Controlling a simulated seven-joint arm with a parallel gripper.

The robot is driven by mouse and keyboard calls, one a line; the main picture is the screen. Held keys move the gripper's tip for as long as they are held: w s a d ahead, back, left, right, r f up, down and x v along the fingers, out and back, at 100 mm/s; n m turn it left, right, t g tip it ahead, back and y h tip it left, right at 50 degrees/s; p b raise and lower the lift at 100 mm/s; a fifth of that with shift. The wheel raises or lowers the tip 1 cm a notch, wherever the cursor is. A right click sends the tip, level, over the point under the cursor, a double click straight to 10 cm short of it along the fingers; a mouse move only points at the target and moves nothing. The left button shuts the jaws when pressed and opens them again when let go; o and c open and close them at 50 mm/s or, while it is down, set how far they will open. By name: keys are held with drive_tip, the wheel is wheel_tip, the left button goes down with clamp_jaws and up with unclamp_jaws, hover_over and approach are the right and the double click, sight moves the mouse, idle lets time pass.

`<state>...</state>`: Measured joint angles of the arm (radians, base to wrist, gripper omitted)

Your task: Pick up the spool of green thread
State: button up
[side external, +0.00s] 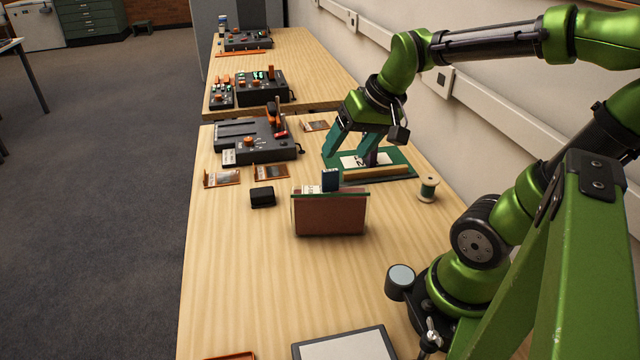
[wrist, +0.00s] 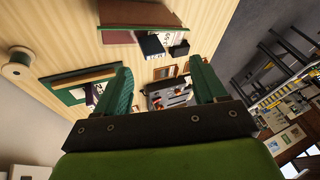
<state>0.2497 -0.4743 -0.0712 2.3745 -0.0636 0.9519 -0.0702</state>
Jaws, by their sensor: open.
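The spool of green thread (side external: 428,190) stands upright near the wall-side edge of the table in the side view, with pale wooden ends. Its round end also shows at the left edge of the wrist view (wrist: 17,68). My gripper (side external: 350,154) is open, with its two green fingers apart, above the area of the green-bordered board. It is to the left of the spool and away from it in the side view. In the wrist view the gap between the fingers (wrist: 160,68) holds nothing, and the spool lies far left of the left finger.
The green-bordered board (side external: 405,157) with a wooden bar lies beside the spool. A grey device (side external: 256,140) is farther off. The table front is mostly clear.

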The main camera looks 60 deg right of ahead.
drive_tip(key=d+f+g, duration=0.2)
drive_tip(key=d+g, duration=0.1)
drive_tip(key=d, duration=0.9)
drive_tip(key=n+g, duration=0.4)
drive_tip(key=n, duration=0.1)
hover_over(429, 178)
drive_tip(key=w, duration=0.2)
wheel_tip(429, 178, down, 3)
drive_tip(key=f, duration=0.3)
drive_tip(key=s+f, duration=0.1)
drive_tip(key=f, duration=0.5)
drive_tip(key=shift+s+a+f, duration=0.1)
drive_tip(key=shift+s+a, duration=0.05)
drive_tip(key=shift+s, duration=0.05)
drive_tip(key=shift+s+f, duration=0.15)
drive_tip(key=shift+f, duration=0.9)
drive_tip(key=shift+s+f, duration=0.2)
drive_tip(key=shift+f, duration=0.85)
drive_tip(key=shift+s+f, duration=0.15)
drive_tip(key=shift+f, duration=0.9)
drive_tip(key=c, duration=0.9)
